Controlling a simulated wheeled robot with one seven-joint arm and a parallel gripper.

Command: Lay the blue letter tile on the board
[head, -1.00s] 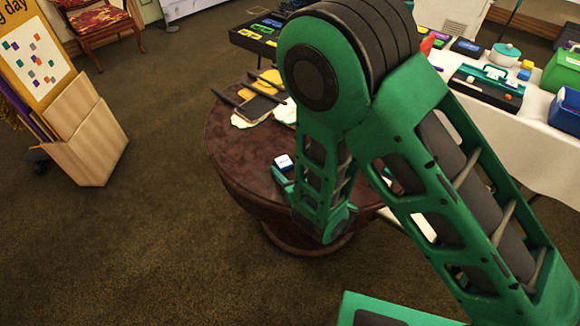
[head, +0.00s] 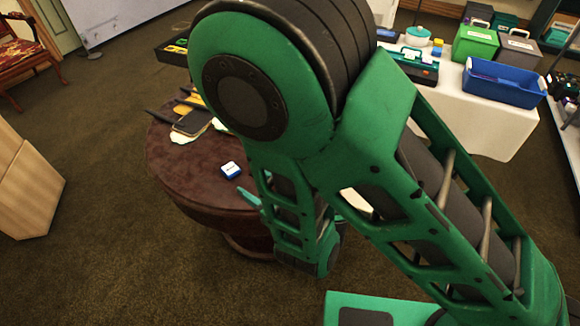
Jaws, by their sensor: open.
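A small tile-like block (head: 231,170), blue with a white top, lies on the round brown table (head: 185,180); any letter on it is too small to read. My gripper (head: 249,198) is mostly hidden behind my own green arm. One green finger shows at the table's near right side, just below and right of the tile and apart from it. The jaws are open, and I see nothing held. I cannot tell which thing is the board; a pale flat piece (head: 356,202) shows partly behind my arm.
A dark notebook-like item (head: 192,122) and yellow items lie at the table's back. A dark tray (head: 172,54) stands beyond. A white-clothed table (head: 490,125) at the right holds a blue bin (head: 503,84) and a green box (head: 474,44). Carpet is clear at the lower left.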

